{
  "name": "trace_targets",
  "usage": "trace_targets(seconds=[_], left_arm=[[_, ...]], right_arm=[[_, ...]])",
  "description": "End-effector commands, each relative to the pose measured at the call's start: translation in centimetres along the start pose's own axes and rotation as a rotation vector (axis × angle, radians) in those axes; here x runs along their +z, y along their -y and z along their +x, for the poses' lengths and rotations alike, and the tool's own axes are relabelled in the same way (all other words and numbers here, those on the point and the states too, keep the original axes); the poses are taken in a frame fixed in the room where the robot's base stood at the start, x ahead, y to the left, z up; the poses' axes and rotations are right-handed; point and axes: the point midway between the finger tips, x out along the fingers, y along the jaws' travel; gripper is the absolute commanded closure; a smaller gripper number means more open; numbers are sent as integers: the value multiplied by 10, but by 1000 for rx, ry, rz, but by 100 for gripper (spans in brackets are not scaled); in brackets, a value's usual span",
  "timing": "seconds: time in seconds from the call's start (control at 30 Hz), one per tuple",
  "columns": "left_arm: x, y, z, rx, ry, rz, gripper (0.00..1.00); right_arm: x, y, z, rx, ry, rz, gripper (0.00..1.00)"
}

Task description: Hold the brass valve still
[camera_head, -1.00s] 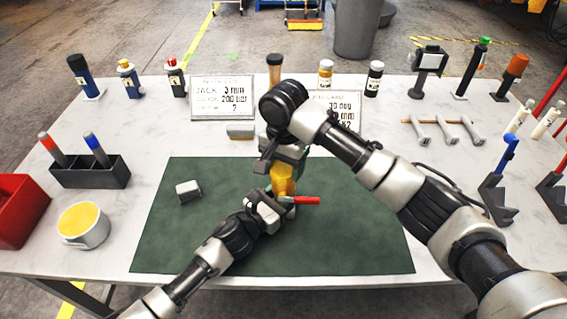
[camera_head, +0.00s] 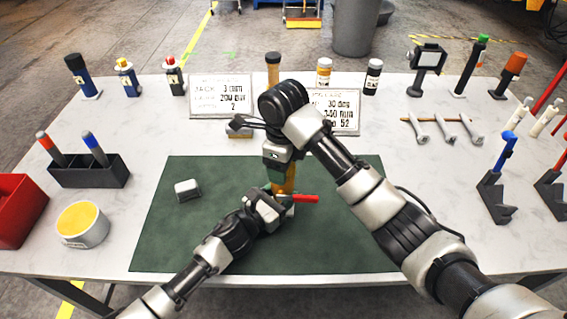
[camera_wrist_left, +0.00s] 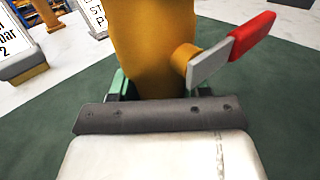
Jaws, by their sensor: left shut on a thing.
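The brass valve (camera_head: 287,180) stands upright on the dark green mat (camera_head: 340,250), with a red-tipped lever (camera_head: 305,199) pointing right. My left gripper (camera_head: 280,203) is shut on its lower part. In the left wrist view, the yellow valve body (camera_wrist_left: 150,50) rises from behind the gripper's dark edge, and its red lever (camera_wrist_left: 250,36) sticks out to the right. My right gripper (camera_head: 278,158) is directly above the valve, coming down over its top. Its fingertips and the valve's top are hidden, so I cannot tell how its jaws stand.
A small grey block (camera_head: 187,190) lies on the mat's left. Sign cards (camera_head: 221,97), bottles and tools line the back. A black holder (camera_head: 90,172), a yellow-topped cup (camera_head: 82,224) and a red bin (camera_head: 20,210) are left. The mat's front right is clear.

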Motion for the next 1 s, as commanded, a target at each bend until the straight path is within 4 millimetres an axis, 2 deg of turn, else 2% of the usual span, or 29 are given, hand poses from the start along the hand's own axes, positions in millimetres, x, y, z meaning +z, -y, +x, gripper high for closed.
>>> trace_targets(seconds=[0.03,0.07,0.2,0.47,0.8,1.0], left_arm=[[-1,0,0,0,-2,1,100],[-1,0,0,0,-2,1,100],[-1,0,0,0,-2,1,100],[-1,0,0,0,-2,0,100],[-1,0,0,0,-2,0,100],[-1,0,0,0,-2,0,100]], right_arm=[[0,1,-2,-3,3,0,60],[0,1,-2,-3,3,0,33],[0,1,-1,-3,2,-1,12],[0,1,-2,-2,1,-2,12],[0,1,-41,-6,1,-2,12],[0,0,-46,-1,0,-2,12]])
